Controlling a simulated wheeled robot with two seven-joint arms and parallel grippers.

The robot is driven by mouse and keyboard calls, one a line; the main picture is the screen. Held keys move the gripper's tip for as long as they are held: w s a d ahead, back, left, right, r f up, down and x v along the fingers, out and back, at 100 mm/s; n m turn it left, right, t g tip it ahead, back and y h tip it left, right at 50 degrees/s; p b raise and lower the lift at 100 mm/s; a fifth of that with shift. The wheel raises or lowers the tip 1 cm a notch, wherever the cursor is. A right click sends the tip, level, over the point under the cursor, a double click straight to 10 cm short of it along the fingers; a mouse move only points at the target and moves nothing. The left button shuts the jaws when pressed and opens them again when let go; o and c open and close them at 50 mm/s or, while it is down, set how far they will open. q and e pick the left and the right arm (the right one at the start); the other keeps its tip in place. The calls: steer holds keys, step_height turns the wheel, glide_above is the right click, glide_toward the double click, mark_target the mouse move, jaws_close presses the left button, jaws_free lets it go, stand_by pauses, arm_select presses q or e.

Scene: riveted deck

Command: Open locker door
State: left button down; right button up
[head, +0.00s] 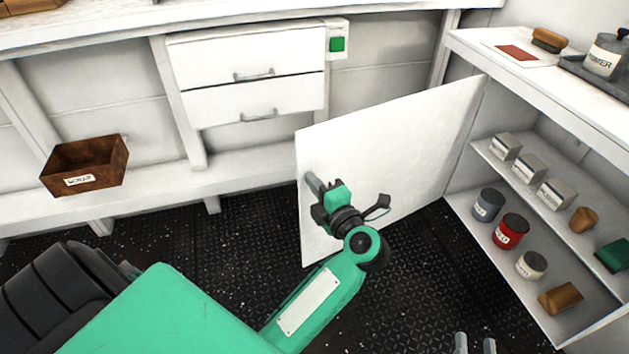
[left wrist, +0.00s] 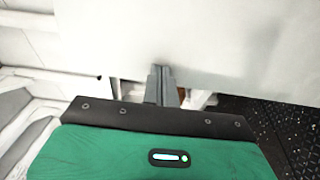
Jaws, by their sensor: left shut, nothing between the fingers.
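The white locker door (head: 400,140) stands swung wide open from the shelved locker (head: 560,205) on the right. Its hinge side is at the locker's front post and its free edge points left. My left gripper (head: 311,182) is shut and empty, in front of the door's visible face near the free edge. In the left wrist view its closed fingers (left wrist: 161,84) overlap the lower edge of the white panel (left wrist: 200,45); I cannot tell whether they touch. No handle shows. My right gripper (head: 475,344) shows only its two separated fingertips at the bottom edge, open and empty.
Inside the locker are several cans, small boxes and brown items. A brush (head: 548,40) and a labelled pot (head: 605,58) stand on top. A brown bin (head: 85,166) sits on the left shelf beside two drawers (head: 250,85). Dark deck floor (head: 230,250) lies clear below.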

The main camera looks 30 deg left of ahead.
arm_select(q)
steer(key=shift+a, duration=0.1)
